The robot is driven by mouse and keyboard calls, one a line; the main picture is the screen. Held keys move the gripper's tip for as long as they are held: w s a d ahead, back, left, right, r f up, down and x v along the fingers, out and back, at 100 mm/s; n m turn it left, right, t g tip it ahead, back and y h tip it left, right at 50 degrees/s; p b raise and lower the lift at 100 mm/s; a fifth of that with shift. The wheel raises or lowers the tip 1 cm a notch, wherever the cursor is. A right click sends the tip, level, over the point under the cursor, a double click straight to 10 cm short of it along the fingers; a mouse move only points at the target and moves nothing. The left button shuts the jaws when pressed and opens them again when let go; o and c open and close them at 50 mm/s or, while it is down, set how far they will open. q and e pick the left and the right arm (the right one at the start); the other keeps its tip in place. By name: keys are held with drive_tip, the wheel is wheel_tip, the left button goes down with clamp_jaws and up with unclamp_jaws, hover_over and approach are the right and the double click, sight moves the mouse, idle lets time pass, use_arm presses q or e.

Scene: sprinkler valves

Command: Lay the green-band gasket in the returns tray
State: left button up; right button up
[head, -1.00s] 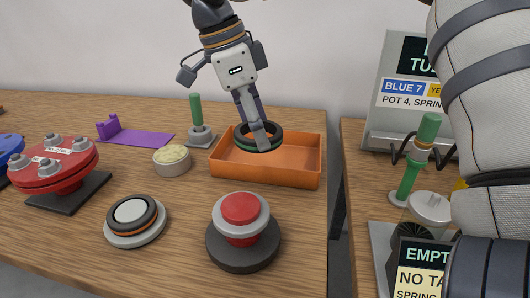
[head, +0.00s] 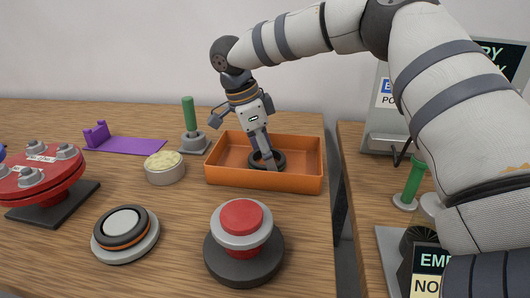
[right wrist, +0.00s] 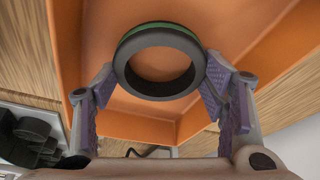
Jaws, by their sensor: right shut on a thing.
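The gasket (head: 280,161) is a dark ring inside the walls of the orange tray (head: 226,175). In the right wrist view the same gasket (right wrist: 124,62) shows a green band around its outer edge. My right gripper (head: 268,166) reaches down into the tray and is shut on the gasket. Its purple-padded fingers show on both sides of the ring in the right wrist view. I cannot tell whether the ring touches the tray floor. The rest of the tray looks empty. My left gripper is not in view.
A round pale tin (head: 165,175) stands left of the tray, with a green-handled tool (head: 189,113) behind it. A red button-like piece (head: 240,217) and a disc with an orange-banded ring (head: 127,241) stand in front. A gap separates this table from the right one.

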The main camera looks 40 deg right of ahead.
sight(250, 159)
drive_tip(key=shift+f, duration=0.15)
drive_tip(key=o, duration=1.1)
drive_tip(key=shift+o, duration=0.2)
drive_tip(key=v, duration=1.2)
